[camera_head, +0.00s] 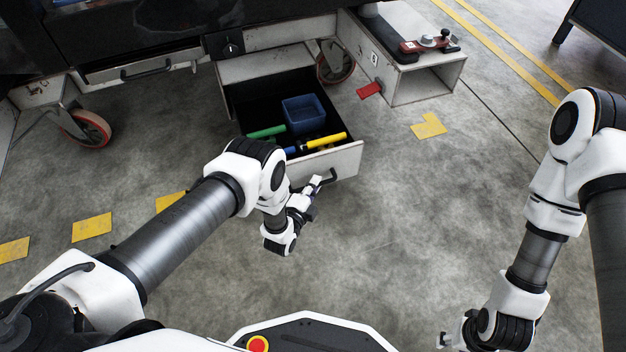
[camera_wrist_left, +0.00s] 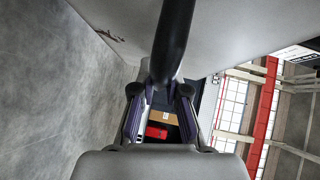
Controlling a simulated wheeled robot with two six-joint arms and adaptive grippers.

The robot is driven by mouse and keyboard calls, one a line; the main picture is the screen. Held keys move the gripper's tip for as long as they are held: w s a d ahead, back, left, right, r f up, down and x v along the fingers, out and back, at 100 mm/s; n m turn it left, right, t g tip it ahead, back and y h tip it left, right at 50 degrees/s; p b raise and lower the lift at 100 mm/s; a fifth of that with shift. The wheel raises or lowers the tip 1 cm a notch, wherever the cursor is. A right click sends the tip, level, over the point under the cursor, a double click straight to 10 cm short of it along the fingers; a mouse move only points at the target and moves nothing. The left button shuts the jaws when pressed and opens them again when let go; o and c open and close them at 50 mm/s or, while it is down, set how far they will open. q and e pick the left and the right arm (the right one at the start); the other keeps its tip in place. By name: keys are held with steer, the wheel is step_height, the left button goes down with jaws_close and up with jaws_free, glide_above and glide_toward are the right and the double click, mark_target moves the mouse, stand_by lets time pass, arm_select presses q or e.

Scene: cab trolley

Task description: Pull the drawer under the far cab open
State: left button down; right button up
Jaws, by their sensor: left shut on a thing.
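A drawer (camera_head: 335,164) with a pale front stands pulled out from under the dark trolley. It holds a blue bin (camera_head: 303,114) and green, blue and yellow items. My left gripper (camera_head: 316,184) is at the drawer's front, shut on its black handle (camera_head: 328,177). In the left wrist view the handle (camera_wrist_left: 174,42) runs between the fingers of the left gripper (camera_wrist_left: 160,98), against the pale front panel. My right gripper (camera_head: 442,342) is low at the right, partly cut off by the bottom edge, away from the drawer; its fingers are too unclear to read.
A second, closed drawer with a black handle (camera_head: 146,70) is at the left of the trolley. Red-rimmed wheels (camera_head: 336,64) stand beside the open drawer. A pale step box (camera_head: 428,80) with a red-and-black device (camera_head: 428,42) is at the right. The floor in front is clear.

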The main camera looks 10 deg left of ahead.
arm_select(q)
steer(key=c, duration=1.2)
jaws_free()
steer(key=shift+s, duration=0.1)
steer(key=v, duration=1.2)
steer(key=shift+f, duration=0.1)
